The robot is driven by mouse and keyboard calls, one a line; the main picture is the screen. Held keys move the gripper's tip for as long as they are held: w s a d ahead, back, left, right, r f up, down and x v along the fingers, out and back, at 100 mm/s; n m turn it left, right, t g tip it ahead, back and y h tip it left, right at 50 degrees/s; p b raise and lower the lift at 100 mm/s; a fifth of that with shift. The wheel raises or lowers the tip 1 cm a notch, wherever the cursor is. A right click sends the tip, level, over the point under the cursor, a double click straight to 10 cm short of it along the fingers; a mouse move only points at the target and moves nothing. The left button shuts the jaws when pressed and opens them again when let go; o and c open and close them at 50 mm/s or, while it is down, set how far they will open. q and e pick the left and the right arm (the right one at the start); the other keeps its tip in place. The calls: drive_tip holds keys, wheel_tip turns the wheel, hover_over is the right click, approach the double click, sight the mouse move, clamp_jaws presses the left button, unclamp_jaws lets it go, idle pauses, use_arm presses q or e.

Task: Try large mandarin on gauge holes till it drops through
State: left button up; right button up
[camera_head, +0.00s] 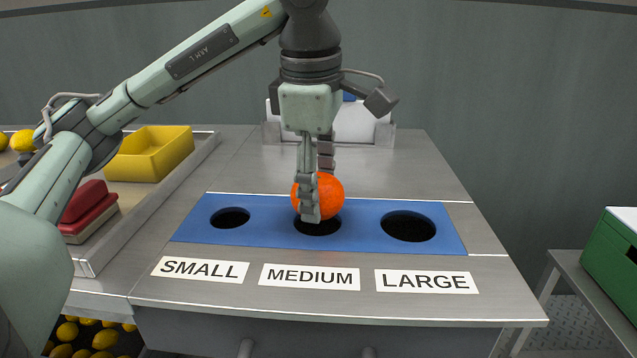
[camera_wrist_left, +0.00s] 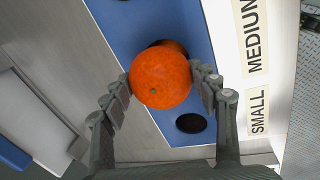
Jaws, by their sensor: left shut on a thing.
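An orange mandarin (camera_head: 327,194) is at the medium hole (camera_head: 318,228) of the blue gauge plate (camera_head: 270,210). My left gripper (camera_head: 315,190) points down and is shut on it. In the left wrist view the mandarin (camera_wrist_left: 160,78) sits between the two fingers and covers most of the medium hole (camera_wrist_left: 172,45). I cannot tell whether it touches the hole's rim. The small hole (camera_head: 230,217) on the left and the large hole (camera_head: 408,226) on the right are empty. My right gripper is not in view.
Labels SMALL (camera_head: 200,270), MEDIUM (camera_head: 309,277) and LARGE (camera_head: 427,281) lie before the holes. Yellow fruit (camera_head: 105,339) lies below left. A green box (camera_head: 612,255) stands at right.

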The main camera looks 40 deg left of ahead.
use_arm(q)
drive_tip(key=shift+f, duration=0.4)
drive_tip(key=o, duration=1.5)
drive_tip(key=shift+c, duration=0.2)
drive_tip(key=shift+r, duration=0.15)
wheel_tip(320, 180, up, 12)
drive_tip(key=s, duration=0.2)
drive_tip(key=shift+d+f, duration=0.2)
drive_tip(key=shift+d, duration=0.2)
